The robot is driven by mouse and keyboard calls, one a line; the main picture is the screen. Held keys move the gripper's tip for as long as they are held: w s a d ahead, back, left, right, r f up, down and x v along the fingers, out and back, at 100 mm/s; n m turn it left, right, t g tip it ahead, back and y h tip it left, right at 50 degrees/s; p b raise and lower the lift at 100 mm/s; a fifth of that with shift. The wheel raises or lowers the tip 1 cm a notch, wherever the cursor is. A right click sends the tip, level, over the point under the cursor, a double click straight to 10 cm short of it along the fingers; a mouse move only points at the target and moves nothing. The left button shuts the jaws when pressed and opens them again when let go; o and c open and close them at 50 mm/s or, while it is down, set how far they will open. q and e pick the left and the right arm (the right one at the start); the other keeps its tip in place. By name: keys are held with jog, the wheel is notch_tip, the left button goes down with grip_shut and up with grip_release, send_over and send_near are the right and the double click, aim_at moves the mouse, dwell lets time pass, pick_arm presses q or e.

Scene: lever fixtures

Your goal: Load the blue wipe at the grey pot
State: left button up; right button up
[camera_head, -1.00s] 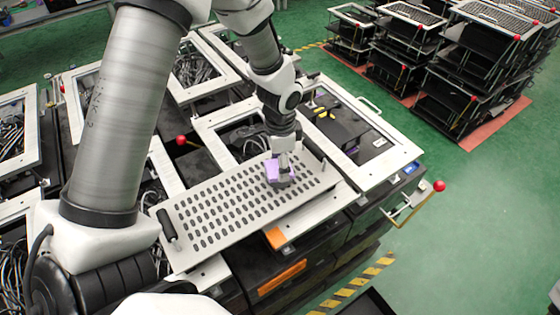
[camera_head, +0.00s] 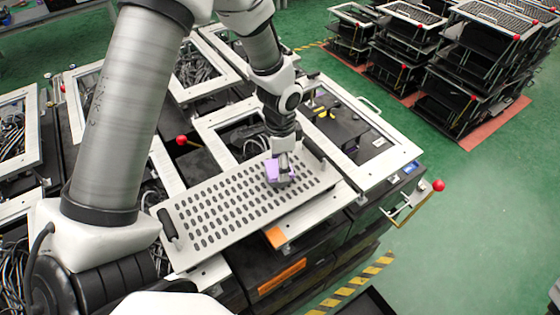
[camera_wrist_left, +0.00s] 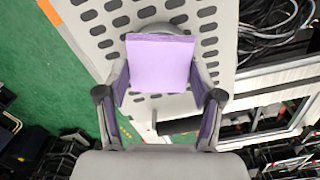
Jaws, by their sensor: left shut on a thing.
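The wipe looks light purple rather than blue, a flat square pad (camera_wrist_left: 160,62) in the left wrist view. It also shows in the head view (camera_head: 271,169), low over the far right part of a perforated plate. My left gripper (camera_head: 280,174) points down there. In the left wrist view its fingers (camera_wrist_left: 162,88) stand on both sides of the pad, and it is shut on it. A grey rounded rim (camera_wrist_left: 166,28) shows behind the pad, perhaps the grey pot, mostly hidden. My right gripper is not in view.
The pale perforated plate (camera_head: 215,215) with a black handle (camera_head: 168,225) lies across the fixtures. Red-knobbed levers (camera_head: 439,186) stick out beside it. Open frames with cables surround it. Stacked fixtures (camera_head: 455,70) stand at the back right. Green floor (camera_head: 480,230) is clear at the right.

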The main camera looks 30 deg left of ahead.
pick_arm(q)
jog(key=shift+f, duration=0.1)
notch_tip(320, 180, up, 7)
jog(key=p, duration=0.7)
dwell(0.5)
